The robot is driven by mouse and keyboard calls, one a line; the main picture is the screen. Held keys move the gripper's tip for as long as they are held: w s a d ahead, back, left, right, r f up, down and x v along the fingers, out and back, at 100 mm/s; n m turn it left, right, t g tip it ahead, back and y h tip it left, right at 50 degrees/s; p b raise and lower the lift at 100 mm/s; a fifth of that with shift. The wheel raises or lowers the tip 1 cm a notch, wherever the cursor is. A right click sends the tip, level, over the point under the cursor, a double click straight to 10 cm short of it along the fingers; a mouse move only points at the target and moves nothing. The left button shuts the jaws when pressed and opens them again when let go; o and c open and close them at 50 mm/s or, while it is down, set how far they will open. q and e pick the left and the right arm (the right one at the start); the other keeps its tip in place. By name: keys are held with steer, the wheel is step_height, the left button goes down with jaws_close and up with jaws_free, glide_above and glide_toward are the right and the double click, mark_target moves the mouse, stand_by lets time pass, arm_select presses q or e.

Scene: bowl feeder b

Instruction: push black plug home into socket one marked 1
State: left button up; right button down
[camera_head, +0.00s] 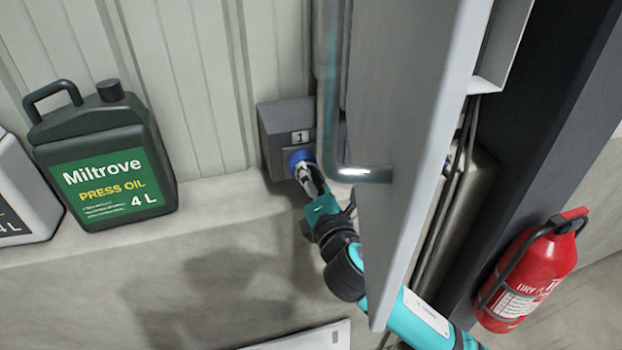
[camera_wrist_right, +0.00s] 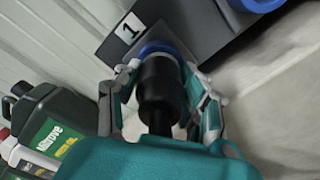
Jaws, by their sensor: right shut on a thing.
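The grey socket box (camera_head: 277,128) is on the ribbed wall, with a white label marked 1 (camera_head: 300,137). Socket one has a blue ring (camera_head: 298,157) below that label; the ring also shows in the right wrist view (camera_wrist_right: 165,48). The black plug (camera_wrist_right: 160,92) is lined up with this ring, and its front end meets it. I cannot tell how deep the plug sits. My right gripper (camera_head: 306,172) is shut on the plug, one finger on each side, close in front of the socket. The plug is mostly hidden in the head view. My left gripper is not in view.
A grey panel (camera_head: 405,120) with a bent pipe (camera_head: 350,172) stands close to the right of my right arm and hides part of the box. A second blue ring (camera_wrist_right: 258,4) is on the box. A green oil can (camera_head: 105,160) stands left; a red extinguisher (camera_head: 530,270) hangs right.

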steer(key=shift+r, duration=0.2)
steer(key=c, duration=1.1)
jaws_free()
steer(key=shift+w, duration=0.1)
steer(key=o, duration=0.4)
steer(key=shift+w+f, duration=0.2)
steer(key=shift+s, duration=0.15)
